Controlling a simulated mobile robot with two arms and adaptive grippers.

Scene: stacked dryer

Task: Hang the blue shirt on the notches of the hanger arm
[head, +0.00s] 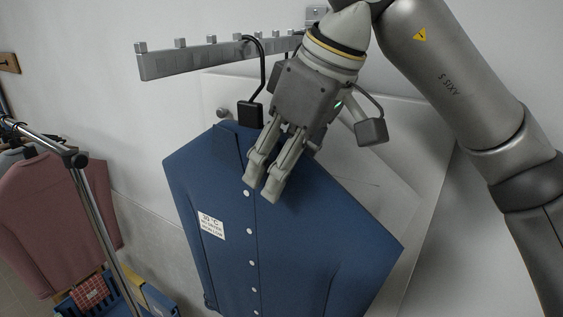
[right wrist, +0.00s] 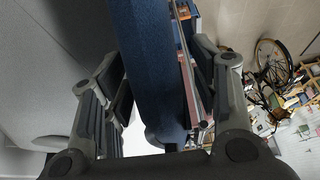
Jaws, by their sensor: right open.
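The blue shirt (head: 225,262) hangs upright on a black hanger whose hook (head: 262,70) loops over the grey notched hanger arm (head: 180,62) on the wall. The hook lies at the arm among its raised notches; I cannot tell its exact seating. My right gripper (head: 259,190) is open at the shirt's collar and upper front. In the right wrist view the open fingers (right wrist: 160,95) stand on both sides of a strip of the blue shirt (right wrist: 150,65), with gaps visible. My left gripper is not in view.
A metal clothes rail (head: 108,225) with a pink garment (head: 55,205) stands at the left. A white panel (head: 385,150) is behind the shirt. A blue crate (head: 150,300) shows at lower left. Clear wall lies left of the shirt.

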